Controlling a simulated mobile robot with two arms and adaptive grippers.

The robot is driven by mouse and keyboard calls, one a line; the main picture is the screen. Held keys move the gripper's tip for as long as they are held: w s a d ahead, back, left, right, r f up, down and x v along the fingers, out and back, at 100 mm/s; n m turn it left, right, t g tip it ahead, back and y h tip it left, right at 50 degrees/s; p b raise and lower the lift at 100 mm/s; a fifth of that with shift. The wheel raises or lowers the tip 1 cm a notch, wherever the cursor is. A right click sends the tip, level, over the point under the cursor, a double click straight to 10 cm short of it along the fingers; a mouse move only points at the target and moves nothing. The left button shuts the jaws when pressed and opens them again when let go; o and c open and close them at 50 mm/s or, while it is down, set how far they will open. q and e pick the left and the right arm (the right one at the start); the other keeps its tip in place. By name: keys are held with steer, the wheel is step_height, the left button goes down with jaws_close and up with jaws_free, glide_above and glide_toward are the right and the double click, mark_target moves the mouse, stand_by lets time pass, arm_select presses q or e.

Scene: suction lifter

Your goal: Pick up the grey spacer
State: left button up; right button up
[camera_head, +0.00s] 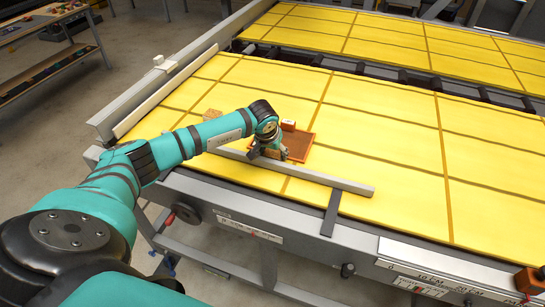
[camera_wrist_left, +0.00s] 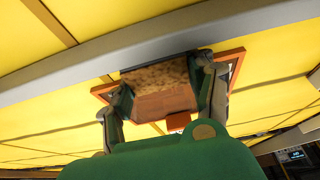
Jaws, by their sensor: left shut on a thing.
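My left gripper (camera_head: 268,150) is at the orange-rimmed brown tray (camera_head: 311,137), over its left part. In the left wrist view the gripper (camera_wrist_left: 164,80) is shut on a tan-brown, speckled block (camera_wrist_left: 160,88), with a finger on each side. The tray's orange rim (camera_wrist_left: 237,58) shows behind the fingers. I cannot tell whether the block touches the tray. No clearly grey spacer can be made out. My right gripper is not in view.
A long grey bar (camera_head: 335,182) lies along the yellow table (camera_head: 395,180) in front of the tray. The yellow surface to the right is clear.

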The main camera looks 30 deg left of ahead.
arm_select(q)
steer(key=shift+c, duration=1.3)
steer(key=shift+r, duration=0.15)
